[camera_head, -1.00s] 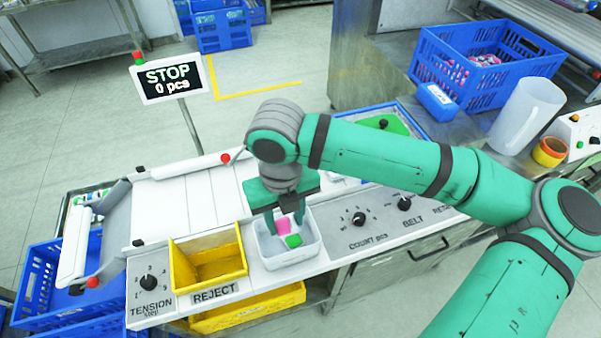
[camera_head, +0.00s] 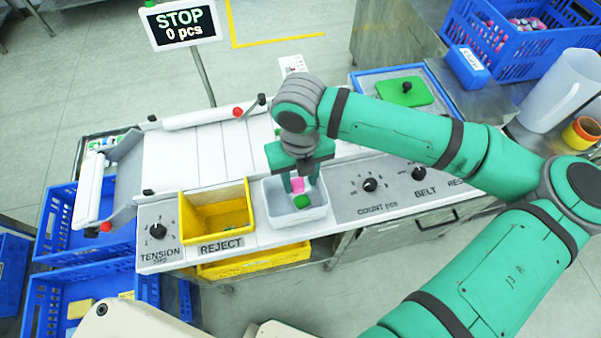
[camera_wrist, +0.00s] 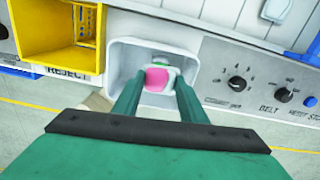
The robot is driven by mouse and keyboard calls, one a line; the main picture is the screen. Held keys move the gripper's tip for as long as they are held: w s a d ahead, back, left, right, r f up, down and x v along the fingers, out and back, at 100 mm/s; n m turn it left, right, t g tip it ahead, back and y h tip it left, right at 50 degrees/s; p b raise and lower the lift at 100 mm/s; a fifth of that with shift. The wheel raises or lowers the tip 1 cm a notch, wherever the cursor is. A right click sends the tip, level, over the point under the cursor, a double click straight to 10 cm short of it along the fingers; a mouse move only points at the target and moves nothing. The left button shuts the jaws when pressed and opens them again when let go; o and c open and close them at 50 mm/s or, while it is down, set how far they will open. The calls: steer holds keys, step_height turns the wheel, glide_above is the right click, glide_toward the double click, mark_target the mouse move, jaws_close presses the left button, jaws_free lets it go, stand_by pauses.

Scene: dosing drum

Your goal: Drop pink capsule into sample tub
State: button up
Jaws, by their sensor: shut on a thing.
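The pink capsule (camera_head: 298,185) is held between the two fingers of my gripper (camera_head: 299,184), which are shut on it. The sample tub is the white open box (camera_head: 296,218) beside the yellow reject bin. The capsule and fingertips are over the tub's opening; I cannot tell how far above its floor. A small green piece (camera_head: 302,201) shows inside the tub, just in front of the capsule. In the wrist view the pink capsule (camera_wrist: 157,79) sits between the fingers, with the tub's white wall (camera_wrist: 121,56) around them.
The yellow reject bin (camera_head: 187,221) stands left of the tub. The count and belt knob panel (camera_head: 392,187) is right of it. White rollers and a belt (camera_head: 190,155) lie behind. A STOP display (camera_head: 182,24) reads 0 pcs. A green lid (camera_head: 404,92) lies at the back.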

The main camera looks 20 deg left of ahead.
mark_target(300, 183)
steer(key=o, duration=1.1)
step_height(300, 183, up, 11)
steer(key=shift+f, duration=0.15)
stand_by(0.3)
